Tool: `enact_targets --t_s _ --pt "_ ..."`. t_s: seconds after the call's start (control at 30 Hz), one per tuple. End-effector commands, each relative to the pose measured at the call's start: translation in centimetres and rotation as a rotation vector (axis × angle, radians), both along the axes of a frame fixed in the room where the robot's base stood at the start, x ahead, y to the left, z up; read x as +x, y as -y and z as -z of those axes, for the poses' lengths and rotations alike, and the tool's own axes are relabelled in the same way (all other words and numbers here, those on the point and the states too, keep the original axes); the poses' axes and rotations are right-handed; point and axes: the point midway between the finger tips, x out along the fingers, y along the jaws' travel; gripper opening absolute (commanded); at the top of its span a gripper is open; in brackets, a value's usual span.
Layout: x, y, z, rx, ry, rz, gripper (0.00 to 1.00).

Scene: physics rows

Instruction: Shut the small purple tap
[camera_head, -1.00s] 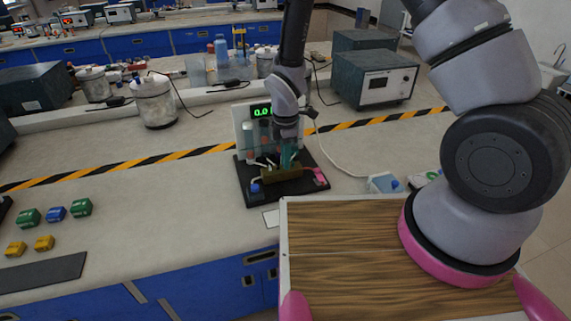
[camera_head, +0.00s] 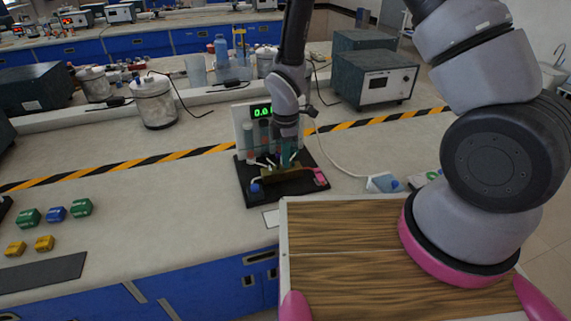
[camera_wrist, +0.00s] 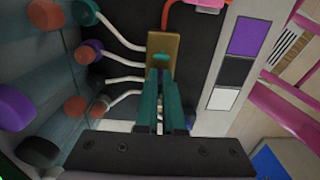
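A lit green display (camera_head: 261,111) and upright tubes stand right behind the block. A pink part (camera_head: 319,177) and a blue knob (camera_head: 254,188) are at the base's ends. A colour card (camera_wrist: 232,60) lies to the right.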

Motion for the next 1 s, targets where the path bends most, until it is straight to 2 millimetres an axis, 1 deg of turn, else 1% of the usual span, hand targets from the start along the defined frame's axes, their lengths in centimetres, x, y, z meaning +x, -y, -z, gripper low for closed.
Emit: enact_targets --t_s 0.13,0.2,0.27,0.4,0.5,0.6,0.87,0.93,1.0 --pt "0.0 -0.01 0.02 0.0 0.0 0.007 0.0" --pt "-0.01 -0.03 0.02 0.0 0.0 0.058 0.0" --pt "-0.02 -0.05 0.02 0.0 0.0 0.15 0.0" --pt "-0.01 -0.04 0.02 -0.001 0.0 0.418 0.0" --pt "-0.01 -0.03 0.02 0.0 0.0 0.551 0.0" --pt "0.0 -0.02 0.02 0.0 0.0 0.607 0.0" --pt "0.0 -0.02 0.03 0.0 0.0 0.615 0.0" --pt "0.0 -0.03 0.03 0.0 0.0 0.672 0.0" --pt "-0.01 -0.05 0.03 0.0 0.0 0.789 0.0"
